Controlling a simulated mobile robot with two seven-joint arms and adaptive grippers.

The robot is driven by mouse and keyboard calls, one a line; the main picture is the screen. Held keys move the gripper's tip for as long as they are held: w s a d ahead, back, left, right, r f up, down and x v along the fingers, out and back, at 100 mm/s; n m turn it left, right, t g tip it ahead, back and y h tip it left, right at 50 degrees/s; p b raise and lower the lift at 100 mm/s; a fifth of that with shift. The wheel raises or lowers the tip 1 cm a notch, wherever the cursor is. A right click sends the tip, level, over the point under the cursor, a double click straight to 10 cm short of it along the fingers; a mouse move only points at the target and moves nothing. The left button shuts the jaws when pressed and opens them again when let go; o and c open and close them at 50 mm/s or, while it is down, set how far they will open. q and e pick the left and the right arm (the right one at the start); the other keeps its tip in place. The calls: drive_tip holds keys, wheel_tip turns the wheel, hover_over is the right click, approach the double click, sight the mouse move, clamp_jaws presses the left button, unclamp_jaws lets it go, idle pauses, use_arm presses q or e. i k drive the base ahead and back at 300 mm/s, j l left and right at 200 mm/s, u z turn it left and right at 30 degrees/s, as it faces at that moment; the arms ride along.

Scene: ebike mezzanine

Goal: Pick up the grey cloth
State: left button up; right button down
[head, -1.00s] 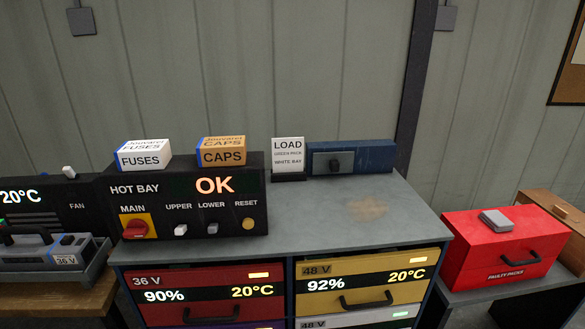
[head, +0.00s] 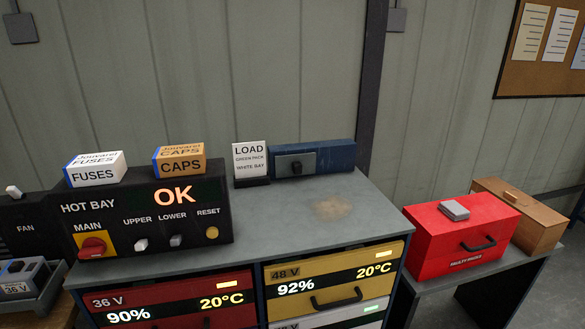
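No grey cloth shows clearly in the head view. A small flat grey piece (head: 454,210) lies on top of the red box marked for faulty packs (head: 462,240), at the right. I cannot tell whether it is a folded cloth or part of the lid. Neither of my grippers is in view.
A grey-topped cabinet (head: 285,222) with battery drawers stands in the middle, a brown stain (head: 332,208) on its top. It carries the hot bay panel (head: 100,211), a LOAD sign (head: 250,161) and a blue unit (head: 330,157). A wooden box (head: 522,212) stands behind the red box.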

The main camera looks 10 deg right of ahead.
sight(456, 212)
drive_tip(key=l+z, duration=0.1)
drive_tip(key=z, duration=0.75)
drive_tip(key=l+z, duration=0.1)
drive_tip(key=z, duration=0.35)
drive_tip(key=i, duration=0.05)
